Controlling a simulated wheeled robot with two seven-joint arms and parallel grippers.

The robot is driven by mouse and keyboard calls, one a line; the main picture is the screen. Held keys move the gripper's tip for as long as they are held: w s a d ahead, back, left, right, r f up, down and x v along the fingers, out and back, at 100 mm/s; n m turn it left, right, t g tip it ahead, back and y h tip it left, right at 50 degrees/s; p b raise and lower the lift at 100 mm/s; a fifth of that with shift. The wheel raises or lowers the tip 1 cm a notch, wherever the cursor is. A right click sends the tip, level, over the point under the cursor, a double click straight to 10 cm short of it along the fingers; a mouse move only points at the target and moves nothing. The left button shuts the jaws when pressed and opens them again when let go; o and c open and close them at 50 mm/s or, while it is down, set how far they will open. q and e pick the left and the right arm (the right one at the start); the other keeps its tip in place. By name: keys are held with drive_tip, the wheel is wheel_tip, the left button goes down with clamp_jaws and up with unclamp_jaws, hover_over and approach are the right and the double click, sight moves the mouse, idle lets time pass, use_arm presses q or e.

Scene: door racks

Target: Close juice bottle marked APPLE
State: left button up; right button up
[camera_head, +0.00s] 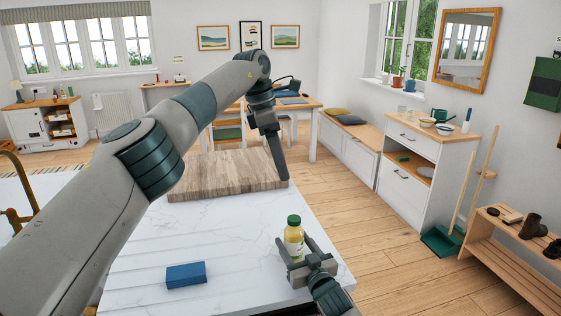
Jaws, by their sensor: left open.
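A small bottle (294,243) with yellowish contents stands upright near the front right of the white marble worktop. A green cap (294,221) sits on its neck; I cannot tell how tight it is. The label is too small to read. My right gripper (293,241) is low at the worktop, with one finger on each side of the bottle. I cannot tell whether the fingers touch it. My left gripper (283,178) is open and empty, pointing down by the right edge of the wooden board, above and behind the bottle.
The wooden board (215,178) lies across the back of the marble worktop (235,222). A blue block (186,274) lies at the front left. The marble between block and bottle is clear. The worktop's right edge runs close beside the bottle, with open floor beyond.

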drive_tip(key=shift+o, duration=0.7)
drive_tip(key=shift+s, duration=0.1)
drive_tip(key=shift+s+d+f, duration=0.1)
drive_tip(key=shift+s+d, duration=0.25)
drive_tip(key=shift+s, duration=0.3)
drive_tip(key=b+v, duration=0.3)
drive_tip(key=v, duration=1.2)
drive_tip(key=shift+s+d, duration=0.15)
drive_tip(key=shift+s, duration=0.2)
